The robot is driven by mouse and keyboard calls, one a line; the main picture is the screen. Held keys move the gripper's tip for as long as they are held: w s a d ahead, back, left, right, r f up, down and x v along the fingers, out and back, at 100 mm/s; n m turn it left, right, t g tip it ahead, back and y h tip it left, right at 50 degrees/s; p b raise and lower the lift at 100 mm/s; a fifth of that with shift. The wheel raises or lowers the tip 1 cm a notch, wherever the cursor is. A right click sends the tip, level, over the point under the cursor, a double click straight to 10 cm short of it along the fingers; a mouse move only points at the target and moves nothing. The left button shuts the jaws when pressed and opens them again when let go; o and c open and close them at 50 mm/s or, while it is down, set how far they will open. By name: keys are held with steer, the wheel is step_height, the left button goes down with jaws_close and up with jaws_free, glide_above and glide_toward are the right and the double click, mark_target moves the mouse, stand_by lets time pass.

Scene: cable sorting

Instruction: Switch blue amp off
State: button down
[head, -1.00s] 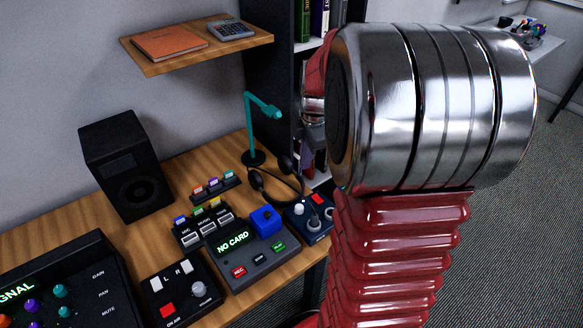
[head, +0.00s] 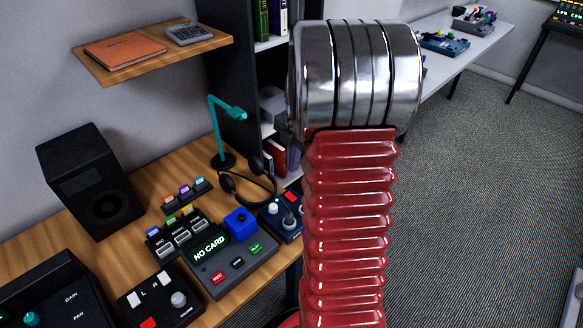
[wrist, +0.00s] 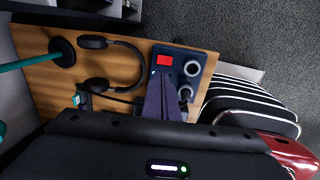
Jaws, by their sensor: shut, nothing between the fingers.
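The blue amp (head: 283,217) is a dark blue box at the right end of the desk, partly behind my arm in the head view. My gripper (wrist: 162,76) is shut and empty. Its dark fingers overlap the amp's lower part in the wrist view, just below the red switch. I cannot tell whether they touch it. In the head view my gripper is hidden.
Black headphones (head: 228,184) and a teal lamp (head: 211,125) are beside the amp. A grey "NO CARD" unit (head: 226,275) with a blue block (head: 240,223) stands to its left. A bookshelf (head: 236,70) rises behind. Open carpet (head: 470,190) is on the right.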

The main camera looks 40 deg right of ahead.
mark_target(288, 194)
steer(key=f, duration=0.4)
steer(key=w+f, duration=0.1)
steer(key=f, duration=0.7)
steer(key=shift+w+f, duration=0.2)
steer(key=shift+w, duration=0.05)
